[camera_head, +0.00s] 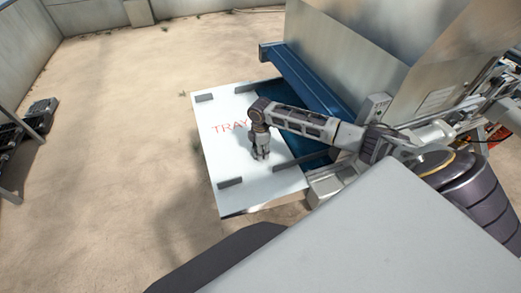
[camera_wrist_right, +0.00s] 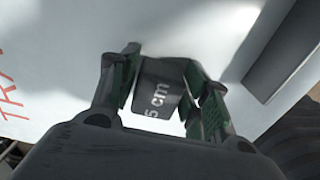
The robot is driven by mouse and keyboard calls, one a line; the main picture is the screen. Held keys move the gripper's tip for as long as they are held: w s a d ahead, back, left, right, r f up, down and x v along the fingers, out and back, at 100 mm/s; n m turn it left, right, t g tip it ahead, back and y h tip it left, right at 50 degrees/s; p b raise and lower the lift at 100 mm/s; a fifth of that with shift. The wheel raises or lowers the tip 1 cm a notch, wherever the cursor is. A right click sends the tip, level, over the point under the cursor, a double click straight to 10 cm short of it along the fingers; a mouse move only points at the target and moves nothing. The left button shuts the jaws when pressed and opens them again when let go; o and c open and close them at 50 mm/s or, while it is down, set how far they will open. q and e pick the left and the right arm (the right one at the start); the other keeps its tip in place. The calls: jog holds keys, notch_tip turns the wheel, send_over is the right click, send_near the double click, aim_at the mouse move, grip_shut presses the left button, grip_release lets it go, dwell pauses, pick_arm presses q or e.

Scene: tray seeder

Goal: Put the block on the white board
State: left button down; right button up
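The white board (camera_head: 222,160) carries red "TRAY" lettering and also fills much of the right wrist view (camera_wrist_right: 65,85). My right gripper (camera_head: 260,156) points down over the board, right of the lettering. In the right wrist view, its two fingers (camera_wrist_right: 162,70) lie against opposite sides of a dark grey block (camera_wrist_right: 158,92) marked "5 cm". The gripper is shut on the block. Whether the block rests on the board or hangs just above it, I cannot tell. In the head view the block cannot be made out at the fingers. My left gripper is not in view.
Low grey strips (camera_head: 230,182) stand along the board's edges; one (camera_wrist_right: 285,50) shows large in the wrist view. A blue beam (camera_head: 305,80) and the grey machine (camera_head: 350,45) border the board's right. A dark rack (camera_head: 28,130) stands far left. The floor between is clear.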

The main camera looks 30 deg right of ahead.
jog(key=shift+o, duration=0.8)
jog(key=shift+r, duration=0.15)
jog(key=shift+r, duration=0.1)
jog(key=shift+r+p, duration=2.5)
jog(key=shift+p, duration=0.4)
notch_tip(320, 180, up, 2)
jog(key=shift+r+p, duration=0.1)
jog(key=shift+p, duration=0.5)
jog(key=shift+r, duration=2.3)
